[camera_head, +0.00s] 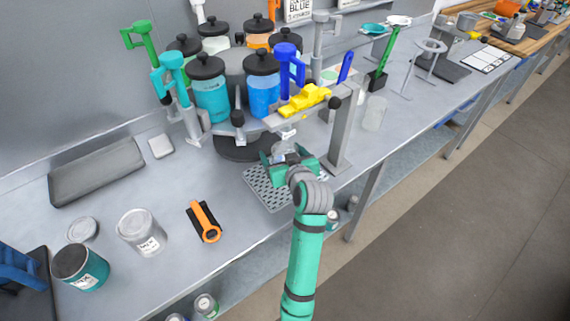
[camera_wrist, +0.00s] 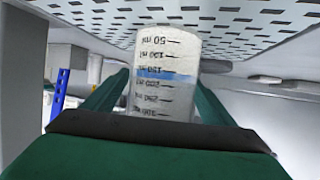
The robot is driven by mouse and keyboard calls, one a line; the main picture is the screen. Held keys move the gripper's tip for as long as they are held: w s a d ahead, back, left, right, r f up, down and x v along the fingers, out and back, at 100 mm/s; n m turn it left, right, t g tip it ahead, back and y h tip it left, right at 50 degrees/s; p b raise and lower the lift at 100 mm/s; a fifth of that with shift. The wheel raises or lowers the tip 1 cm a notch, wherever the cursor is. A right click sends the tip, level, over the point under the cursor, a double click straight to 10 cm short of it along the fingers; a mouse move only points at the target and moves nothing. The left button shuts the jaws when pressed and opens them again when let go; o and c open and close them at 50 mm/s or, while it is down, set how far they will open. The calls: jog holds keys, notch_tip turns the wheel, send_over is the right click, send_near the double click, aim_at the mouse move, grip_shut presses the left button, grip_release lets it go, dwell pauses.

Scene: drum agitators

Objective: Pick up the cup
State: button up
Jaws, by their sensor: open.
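The cup (camera_wrist: 166,62) is clear with black millilitre marks and a blue band. In the wrist view it appears upside down, with one end at the perforated drip tray (camera_wrist: 235,22). My gripper (camera_wrist: 158,92) is open, with one green finger on each side of the cup; I cannot tell whether either touches it. In the head view my gripper (camera_head: 287,160) is low over the back of the drip tray (camera_head: 264,190), under the dispenser, and hides most or all of the cup.
The dispenser's grey post (camera_head: 342,135) stands close to the right of my gripper. A yellow part (camera_head: 304,100) and coloured canisters (camera_head: 209,92) are above and behind.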

jog(key=shift+c, duration=0.7)
jog(key=c, duration=1.2)
jog(key=shift+c, duration=0.2)
jog(key=shift+r, duration=0.2)
